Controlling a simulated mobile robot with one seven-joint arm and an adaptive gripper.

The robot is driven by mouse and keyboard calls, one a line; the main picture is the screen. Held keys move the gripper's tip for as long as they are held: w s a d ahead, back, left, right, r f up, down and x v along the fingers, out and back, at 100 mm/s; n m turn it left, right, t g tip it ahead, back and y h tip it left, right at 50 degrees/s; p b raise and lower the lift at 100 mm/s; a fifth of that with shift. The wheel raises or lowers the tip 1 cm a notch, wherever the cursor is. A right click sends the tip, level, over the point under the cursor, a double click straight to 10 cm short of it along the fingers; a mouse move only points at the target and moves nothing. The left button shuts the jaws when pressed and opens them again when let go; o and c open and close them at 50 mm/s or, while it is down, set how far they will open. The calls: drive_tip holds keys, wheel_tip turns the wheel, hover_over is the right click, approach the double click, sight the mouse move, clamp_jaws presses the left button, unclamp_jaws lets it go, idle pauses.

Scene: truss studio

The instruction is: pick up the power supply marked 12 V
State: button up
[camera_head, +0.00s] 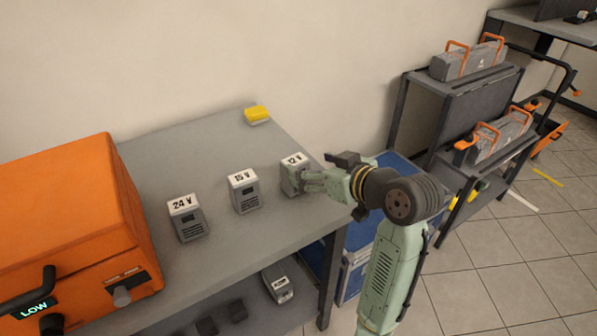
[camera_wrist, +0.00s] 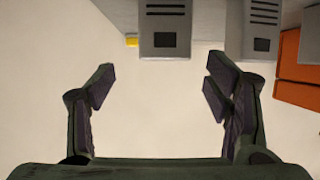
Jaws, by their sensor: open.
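The power supply marked 12 V (camera_head: 292,170) is a small grey block with a white top label, standing upright near the right end of the grey bench (camera_head: 150,163). My gripper (camera_head: 308,181) reaches in from the right, its fingers at the right side of this block. In the wrist view my gripper (camera_wrist: 158,88) is open, with nothing between its fingertips. A grey vented block (camera_wrist: 165,28), apparently the 12 V one, lies ahead in line with the gap. I cannot tell whether a finger touches it.
Similar supplies marked 15 V (camera_head: 244,191) and 24 V (camera_head: 187,218) stand to the left. An orange case (camera_head: 65,220) fills the bench's left end. A yellow block (camera_head: 257,114) lies at the back. A shelf cart (camera_head: 455,105) stands right.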

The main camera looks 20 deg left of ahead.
sight(297, 162)
drive_tip(key=p+x, duration=0.1)
drive_tip(key=x, duration=0.2)
drive_tip(key=p+x, duration=0.1)
drive_tip(key=x, duration=0.2)
drive_tip(key=shift+s+a+r, duration=0.2)
drive_tip(key=shift+s, duration=0.05)
drive_tip(key=shift+w+a+f, duration=0.2)
drive_tip(key=c, duration=1.5)
